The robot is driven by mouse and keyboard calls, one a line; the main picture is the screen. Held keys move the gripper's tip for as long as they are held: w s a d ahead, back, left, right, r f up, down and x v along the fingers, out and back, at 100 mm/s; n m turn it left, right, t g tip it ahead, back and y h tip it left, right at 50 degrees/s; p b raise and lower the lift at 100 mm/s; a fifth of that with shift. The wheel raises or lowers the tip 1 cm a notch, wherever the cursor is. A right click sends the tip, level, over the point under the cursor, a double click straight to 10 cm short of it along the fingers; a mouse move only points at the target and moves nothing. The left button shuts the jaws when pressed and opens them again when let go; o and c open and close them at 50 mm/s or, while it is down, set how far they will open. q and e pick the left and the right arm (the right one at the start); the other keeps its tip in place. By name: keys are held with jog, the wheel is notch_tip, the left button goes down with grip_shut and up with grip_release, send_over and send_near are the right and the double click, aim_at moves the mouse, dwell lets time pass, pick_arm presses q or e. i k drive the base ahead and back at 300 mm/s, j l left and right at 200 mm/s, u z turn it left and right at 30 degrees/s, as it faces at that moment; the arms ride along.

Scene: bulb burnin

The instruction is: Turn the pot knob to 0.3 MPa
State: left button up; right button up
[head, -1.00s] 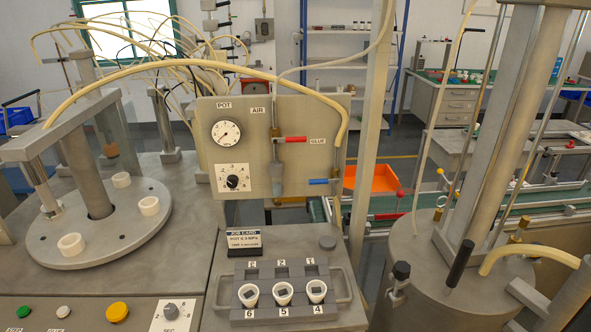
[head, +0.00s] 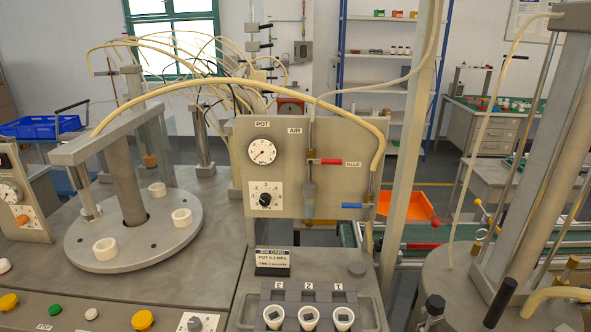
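The pot knob (head: 265,199) is a small black knob on a white scale plate on the grey upright panel (head: 340,185). Its exact setting is too small to read. Above it is a round white gauge (head: 262,151) under the POT label (head: 263,124); its thin needle is hard to read. A job card (head: 273,257) stands below the panel, with a POT line in MPa whose figure is not clear. Neither of my grippers is in view, and nothing covers the knob.
A red-handled valve (head: 325,161) and a blue-handled one (head: 355,206) are right of the knob. A rack of white cups (head: 309,317) stands in front. A round turntable (head: 132,245) is at left and a metal pot (head: 460,275) at right. Hoses arch above the panel.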

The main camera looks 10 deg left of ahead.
aim_at(265, 198)
jog(key=j+z, duration=0.45)
jog(key=k+j+z, duration=0.2)
jog(key=j+z, duration=0.25)
jog(key=j, duration=0.1)
